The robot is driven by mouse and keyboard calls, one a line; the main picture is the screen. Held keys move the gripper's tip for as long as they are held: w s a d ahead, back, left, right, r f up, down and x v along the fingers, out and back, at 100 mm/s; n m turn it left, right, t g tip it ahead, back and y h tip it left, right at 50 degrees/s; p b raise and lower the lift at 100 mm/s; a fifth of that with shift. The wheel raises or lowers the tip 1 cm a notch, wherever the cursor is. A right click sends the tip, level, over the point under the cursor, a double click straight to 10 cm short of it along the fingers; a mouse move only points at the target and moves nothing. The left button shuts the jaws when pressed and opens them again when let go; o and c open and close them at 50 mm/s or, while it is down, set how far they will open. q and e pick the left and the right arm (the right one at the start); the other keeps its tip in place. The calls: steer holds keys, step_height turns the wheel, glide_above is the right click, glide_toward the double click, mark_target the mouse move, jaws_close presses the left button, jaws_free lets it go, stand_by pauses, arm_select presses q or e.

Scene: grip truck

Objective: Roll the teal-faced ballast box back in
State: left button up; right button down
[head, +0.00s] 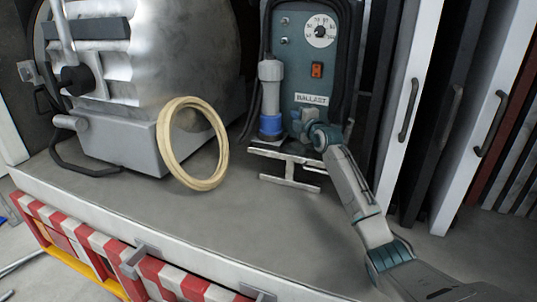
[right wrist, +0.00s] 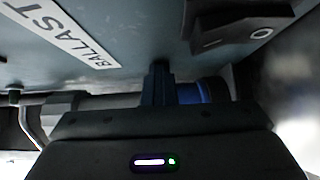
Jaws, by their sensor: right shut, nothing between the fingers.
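The teal-faced ballast box (head: 298,80) stands upright at the back of the truck bed, with a dial, an orange switch and a BALLAST label on its face. Its face also shows close up and upside down in the right wrist view (right wrist: 130,70). A pale metal foot frame (head: 290,180) sits at its base. My right gripper (head: 300,124) is low in front of the face, just below the label. Its fingers (right wrist: 160,82) are shut and empty, close to the face; I cannot tell whether they touch it. My left gripper is out of view.
A grey connector with a blue collar (head: 270,125) stands left of the face. A cream cable coil (head: 178,160) and a large metal lamp housing (head: 190,50) are further left. White and black panels with handles (head: 408,110) stand at right. The bed front (head: 200,225) is clear.

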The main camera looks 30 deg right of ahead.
steer(key=shift+d+r, duration=0.2)
steer(key=shift+r, duration=0.15)
steer(key=s+p, duration=0.4)
steer(key=s, duration=0.3)
steer(key=shift+s+a+f+p, duration=0.25)
steer(key=shift+a+f+p, duration=0.1)
steer(key=shift+a, duration=0.1)
stand_by(0.3)
